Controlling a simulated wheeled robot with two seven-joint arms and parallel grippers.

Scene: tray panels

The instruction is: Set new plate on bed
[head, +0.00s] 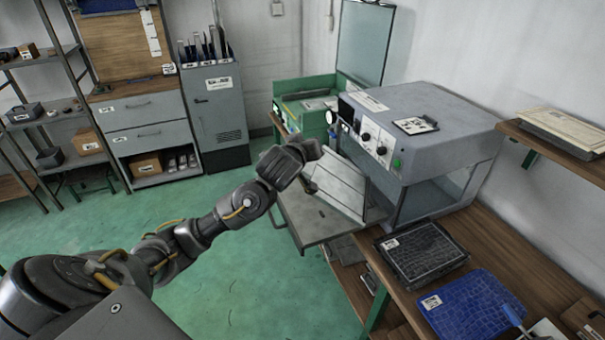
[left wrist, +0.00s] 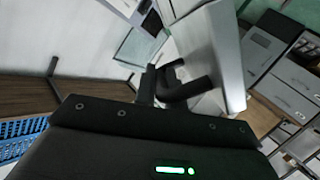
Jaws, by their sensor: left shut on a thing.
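A light grey plate (head: 343,186) is tilted in front of the grey machine (head: 425,125) in the head view. My left gripper (head: 308,172) is shut on the plate near its left side; the dark wrist hides part of the grip. In the left wrist view the plate (left wrist: 222,50) stands out from the dark fingers (left wrist: 172,88). A flat grey bed (head: 310,228) sticks out from the machine's front, below the plate. I cannot tell whether the plate's lower edge touches the bed. My right gripper is not in view.
A black gridded tray (head: 422,254) and a blue textured panel (head: 472,305) lie on the wooden bench (head: 497,247) at the right. A green box (head: 302,102) stands behind the bed. A shelf (head: 555,140) juts out at the right. The green floor at the left is clear.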

